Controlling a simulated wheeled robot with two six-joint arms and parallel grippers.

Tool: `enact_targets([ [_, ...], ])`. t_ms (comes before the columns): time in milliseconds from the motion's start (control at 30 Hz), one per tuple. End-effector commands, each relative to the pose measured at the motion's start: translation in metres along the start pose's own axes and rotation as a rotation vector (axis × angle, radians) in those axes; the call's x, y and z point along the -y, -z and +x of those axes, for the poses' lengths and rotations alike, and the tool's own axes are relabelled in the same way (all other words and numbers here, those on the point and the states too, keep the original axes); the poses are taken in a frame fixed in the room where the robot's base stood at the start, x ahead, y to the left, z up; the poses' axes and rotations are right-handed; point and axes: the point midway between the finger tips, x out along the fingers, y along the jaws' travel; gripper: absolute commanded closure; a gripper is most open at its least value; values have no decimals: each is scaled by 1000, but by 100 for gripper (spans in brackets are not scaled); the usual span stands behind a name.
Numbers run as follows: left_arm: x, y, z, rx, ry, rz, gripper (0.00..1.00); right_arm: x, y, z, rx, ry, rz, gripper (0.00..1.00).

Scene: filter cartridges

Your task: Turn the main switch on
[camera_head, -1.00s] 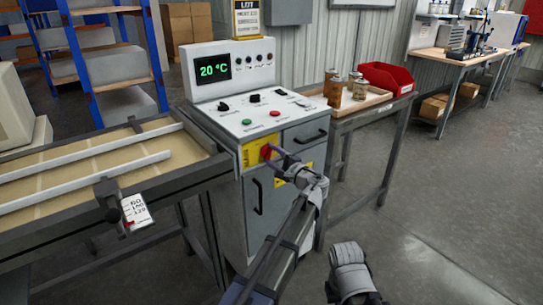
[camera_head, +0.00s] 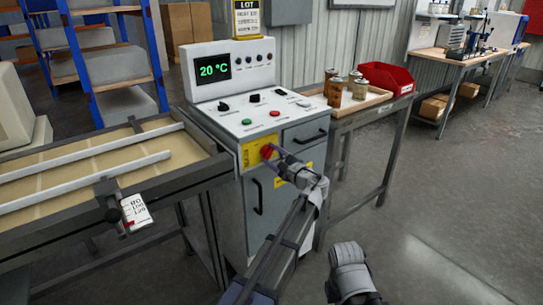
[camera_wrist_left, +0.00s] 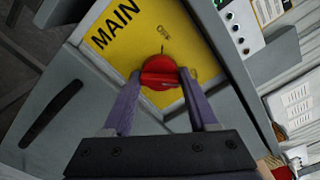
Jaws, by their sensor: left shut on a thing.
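The main switch is a red rotary knob (camera_head: 267,151) on a yellow plate (camera_head: 247,157) at the front of the grey control cabinet (camera_head: 230,118). In the left wrist view the red knob (camera_wrist_left: 160,73) sits on the yellow plate, marked MAIN (camera_wrist_left: 115,24). Its grip bar lies level across that picture, at a slant to the lettering. My left gripper (camera_head: 273,153) is shut on the knob, with one purple finger on each side of the bar (camera_wrist_left: 160,80). The fingers hide part of the knob in the head view.
The cabinet top has a 20 °C display (camera_head: 214,69), a green button (camera_head: 246,122), a red button (camera_head: 275,114) and several black knobs. A conveyor table (camera_head: 100,165) stands left. A wooden tray (camera_head: 382,95) with cans and a red bin (camera_head: 385,77) stands right. Open floor lies at right.

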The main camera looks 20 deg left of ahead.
Motion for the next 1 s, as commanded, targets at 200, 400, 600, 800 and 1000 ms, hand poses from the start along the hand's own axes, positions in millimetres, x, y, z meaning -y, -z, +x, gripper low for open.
enact_targets([
  [200,0,0,0,0,0,1,31,0,0,0,0,0,0,100],
  [400,0,0,0,0,0,0,11,0,0,0,0,0,0,100],
  [600,0,0,0,0,0,-1,11,0,0,0,0,0,0,100],
  [800,0,0,-20,-2,2,-1,11,0,0,0,0,0,0,100],
  [1000,-1,-1,-54,-2,2,0,11,0,0,0,0,0,0,100],
])
